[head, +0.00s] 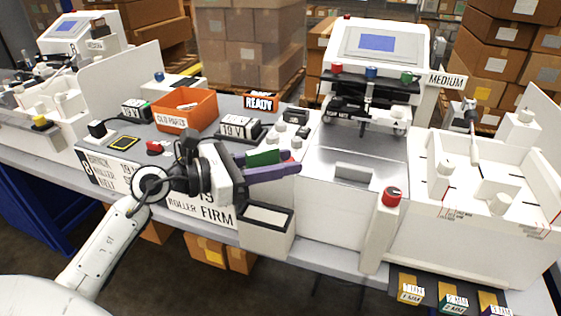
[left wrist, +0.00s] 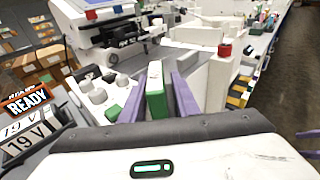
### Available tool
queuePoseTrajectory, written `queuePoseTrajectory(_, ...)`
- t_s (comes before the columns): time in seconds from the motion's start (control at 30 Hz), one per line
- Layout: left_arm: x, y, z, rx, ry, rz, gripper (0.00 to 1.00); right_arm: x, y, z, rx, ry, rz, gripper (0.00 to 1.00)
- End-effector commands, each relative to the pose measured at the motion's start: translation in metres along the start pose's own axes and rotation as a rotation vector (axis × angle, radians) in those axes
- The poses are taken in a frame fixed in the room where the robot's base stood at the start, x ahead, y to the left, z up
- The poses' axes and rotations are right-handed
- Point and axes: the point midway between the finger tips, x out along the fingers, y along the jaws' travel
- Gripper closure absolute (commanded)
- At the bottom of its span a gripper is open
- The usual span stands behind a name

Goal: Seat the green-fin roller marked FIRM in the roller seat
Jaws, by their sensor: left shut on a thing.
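My left gripper (head: 272,167) reaches over the bench from the left, its purple fingers shut on a green piece (head: 263,157). In the left wrist view this green-and-white piece (left wrist: 157,90) stands upright between the purple fingers (left wrist: 160,100). I take it for the green-fin roller; no FIRM marking on it is readable. A bench sign (head: 203,210) reads ROLLER FIRM. The plotter (head: 378,50) has a dark bar under its screen, above a pale metal bed (head: 355,145). I cannot tell which part is the roller seat.
An open white bin with a black rim (head: 266,232) hangs below the held piece. White knobs (head: 290,135) stand close beyond the fingers. A red knob post (head: 391,195) stands before the plotter. An orange bin (head: 186,108) and a READY sign (head: 259,102) sit farther back.

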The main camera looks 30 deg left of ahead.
Motion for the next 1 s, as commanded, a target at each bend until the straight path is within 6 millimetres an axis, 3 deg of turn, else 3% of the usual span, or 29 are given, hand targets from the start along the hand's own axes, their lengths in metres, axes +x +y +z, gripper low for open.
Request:
queuePoseTrajectory(0.37, 0.002, 0.0, -0.01, 0.0, -0.001, 0.0, 0.96, 0.005, 0.0, 0.007, 0.0, -0.002, -0.001, 0.29)
queuePoseTrajectory(0.4, 0.002, 0.0, -0.01, 0.0, 0.0, 0.0, 0.7, 0.005, 0.0, 0.007, 0.0, -0.002, -0.001, 0.29)
queuePoseTrajectory(0.5, 0.002, 0.0, -0.01, 0.0, 0.0, 0.0, 0.54, 0.005, 0.0, 0.007, 0.0, -0.002, -0.001, 0.29)
queuePoseTrajectory(0.77, 0.001, 0.0, -0.01, 0.0, 0.001, 0.0, 0.53, 0.005, 0.0, 0.007, 0.0, -0.001, -0.001, 0.29)
queuePoseTrajectory(1.0, -0.005, 0.0, 0.004, -0.001, 0.002, 0.001, 0.53, -0.003, -0.001, -0.001, 0.0, -0.001, -0.001, 0.29)
